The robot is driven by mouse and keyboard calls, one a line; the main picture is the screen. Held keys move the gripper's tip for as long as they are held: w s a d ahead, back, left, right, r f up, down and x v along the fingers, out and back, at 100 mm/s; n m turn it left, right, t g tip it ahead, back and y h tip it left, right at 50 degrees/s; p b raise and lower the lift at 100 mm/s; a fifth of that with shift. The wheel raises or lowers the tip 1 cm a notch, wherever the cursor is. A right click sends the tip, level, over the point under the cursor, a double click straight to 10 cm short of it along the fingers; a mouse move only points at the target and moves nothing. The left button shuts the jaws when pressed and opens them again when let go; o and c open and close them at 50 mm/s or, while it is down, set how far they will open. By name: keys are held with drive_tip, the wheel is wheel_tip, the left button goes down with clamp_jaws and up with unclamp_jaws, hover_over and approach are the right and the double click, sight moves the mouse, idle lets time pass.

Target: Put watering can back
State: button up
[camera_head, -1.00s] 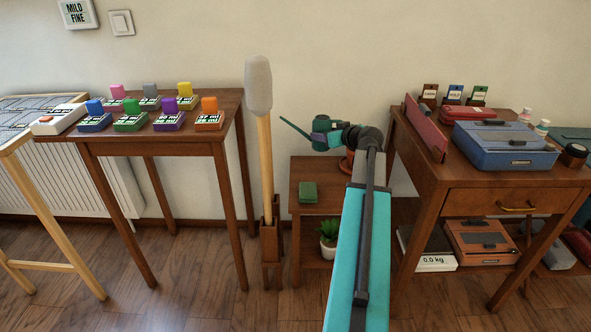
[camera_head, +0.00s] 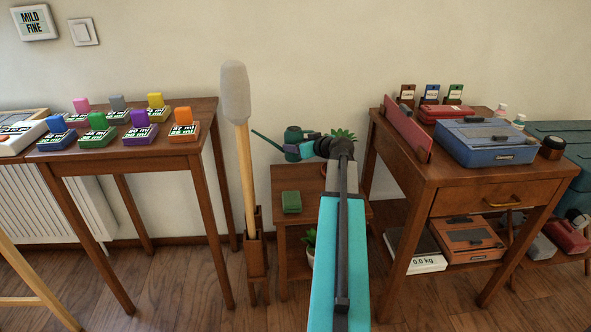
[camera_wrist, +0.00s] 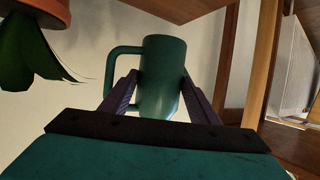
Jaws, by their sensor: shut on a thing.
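The dark green watering can (camera_head: 293,134) is at the back of the small wooden side table (camera_head: 300,176), with its thin spout pointing left. Its body and loop handle fill the middle of the wrist view (camera_wrist: 162,75). My gripper (camera_head: 299,152) is shut on the can, with a purple finger on each side of its body in the wrist view (camera_wrist: 158,95). The can looks level in the head view. Whether its base touches the side table cannot be told. My arm hides part of the table's right side.
A leafy plant (camera_head: 343,135) stands close right of the can; its pot (camera_wrist: 32,14) shows in the wrist view. A green block (camera_head: 291,202) lies at the table's front. A long-handled mallet (camera_head: 236,92) stands left. The drawer desk (camera_head: 480,195) is close right.

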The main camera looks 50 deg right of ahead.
sight(298, 161)
drive_tip(key=shift+f+b, duration=0.55)
drive_tip(key=shift+f, duration=1.6)
drive_tip(key=shift+f+b, duration=0.65)
drive_tip(key=shift+f, duration=1.2)
drive_tip(key=shift+f, duration=0.1)
drive_tip(key=o, duration=1.3)
drive_tip(key=shift+p+v, duration=1.25)
drive_tip(key=shift+v, duration=4.8)
drive_tip(key=shift+s+f, duration=0.1)
drive_tip(key=shift+s, duration=0.05)
